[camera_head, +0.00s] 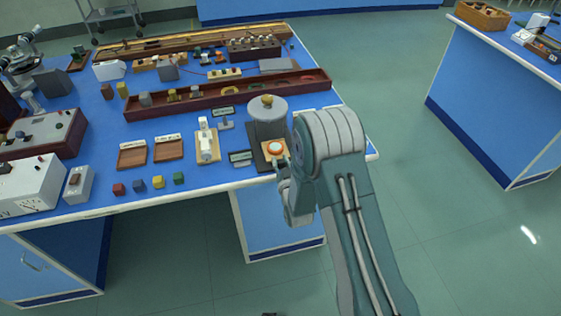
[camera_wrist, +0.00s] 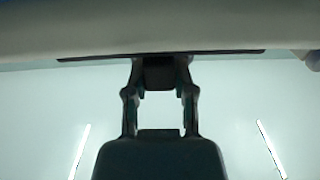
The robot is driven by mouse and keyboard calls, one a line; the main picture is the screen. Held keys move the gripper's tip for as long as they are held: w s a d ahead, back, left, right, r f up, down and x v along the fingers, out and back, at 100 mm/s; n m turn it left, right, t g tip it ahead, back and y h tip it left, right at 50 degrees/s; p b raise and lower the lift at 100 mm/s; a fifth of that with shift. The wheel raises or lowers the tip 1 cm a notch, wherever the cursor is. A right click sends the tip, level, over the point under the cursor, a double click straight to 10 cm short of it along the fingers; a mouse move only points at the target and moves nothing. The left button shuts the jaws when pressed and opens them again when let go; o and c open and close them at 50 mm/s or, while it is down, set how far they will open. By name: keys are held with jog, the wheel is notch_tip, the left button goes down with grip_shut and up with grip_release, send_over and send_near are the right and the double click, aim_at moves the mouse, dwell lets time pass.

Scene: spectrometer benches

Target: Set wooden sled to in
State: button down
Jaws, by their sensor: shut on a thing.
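The wooden sled (camera_head: 275,147) is a small light-wood plate carrying a round orange-and-white disc. It sits on a dark base plate in front of a grey cylinder (camera_head: 267,115) with a brass knob on top, near the bench's front edge. My gripper (camera_head: 283,168) is at the sled's front side, reaching in from the bench edge, partly hidden by my arm. In the wrist view my gripper (camera_wrist: 160,74) has both fingers around a small dark part under a dark plate edge (camera_wrist: 160,56); the sled's wood does not show there.
A small display (camera_head: 240,157) stands just left of the base plate, with a white switch on a wooden board (camera_head: 207,145) further left. A long red-brown tray (camera_head: 228,95) lies behind. The floor (camera_head: 440,210) right of the bench is clear.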

jog(key=shift+x, duration=1.85)
jog(key=shift+c, duration=2.2)
grip_release()
jog(key=shift+s+a, duration=0.1)
jog(key=shift+s, duration=0.1)
jog(key=v, duration=1.1)
jog(key=shift+s, duration=0.3)
